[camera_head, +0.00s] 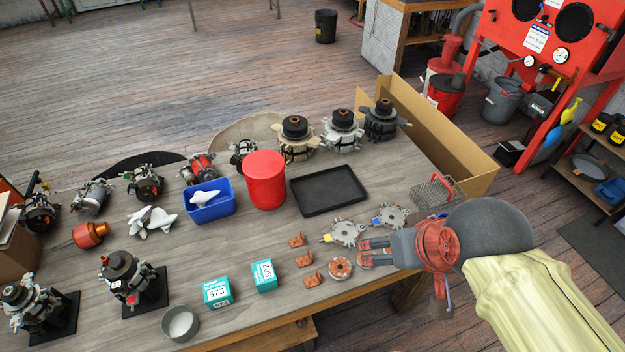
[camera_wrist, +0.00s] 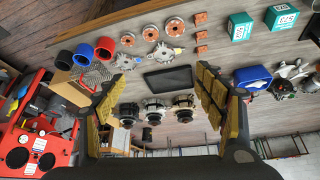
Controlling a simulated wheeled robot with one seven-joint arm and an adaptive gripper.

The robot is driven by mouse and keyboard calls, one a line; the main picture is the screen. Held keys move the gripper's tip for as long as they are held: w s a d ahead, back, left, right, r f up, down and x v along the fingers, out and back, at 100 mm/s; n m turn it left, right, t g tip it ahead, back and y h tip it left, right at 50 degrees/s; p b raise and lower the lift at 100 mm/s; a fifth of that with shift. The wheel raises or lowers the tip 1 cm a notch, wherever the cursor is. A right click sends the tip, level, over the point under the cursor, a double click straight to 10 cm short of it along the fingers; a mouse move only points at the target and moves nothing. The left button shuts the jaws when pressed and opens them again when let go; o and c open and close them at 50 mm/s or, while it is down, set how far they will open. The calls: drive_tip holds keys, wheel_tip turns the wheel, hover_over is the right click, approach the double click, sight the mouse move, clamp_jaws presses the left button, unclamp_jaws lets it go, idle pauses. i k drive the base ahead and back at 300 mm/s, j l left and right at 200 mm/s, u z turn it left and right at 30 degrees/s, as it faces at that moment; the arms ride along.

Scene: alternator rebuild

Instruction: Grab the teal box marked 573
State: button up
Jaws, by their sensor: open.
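The teal box marked 573 (camera_head: 218,293) stands upright on the workbench near its front edge, left of a second teal box marked 502 or similar (camera_head: 264,275). In the wrist view, the 573 box (camera_wrist: 282,18) is at the top right, with the other teal box (camera_wrist: 240,27) to its left. My gripper (camera_head: 362,253) is at the bench's right part, well to the right of both boxes. Its fingers are spread and empty; they also show in the wrist view (camera_wrist: 165,95). Neither box is touched by it.
A grey bowl (camera_head: 180,323) sits left of the 573 box. Small copper parts (camera_head: 304,260) and round plates (camera_head: 346,233) lie between the boxes and my gripper. A red cylinder (camera_head: 265,180), blue bin (camera_head: 208,206) and black tray (camera_head: 328,190) stand behind. Alternators line the bench.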

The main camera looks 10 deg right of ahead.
sight(217, 292)
drive_tip(key=u, duration=1.55)
drive_tip(key=z, duration=0.7)
drive_tip(key=k+j+z, duration=0.15)
drive_tip(key=j+z, duration=0.35)
drive_tip(key=k+j+z, duration=0.25)
drive_tip(key=z, duration=0.2)
drive_tip(key=k+j+z, duration=0.25)
drive_tip(key=z, duration=0.25)
drive_tip(key=k+j, duration=0.15)
drive_tip(key=k, duration=0.15)
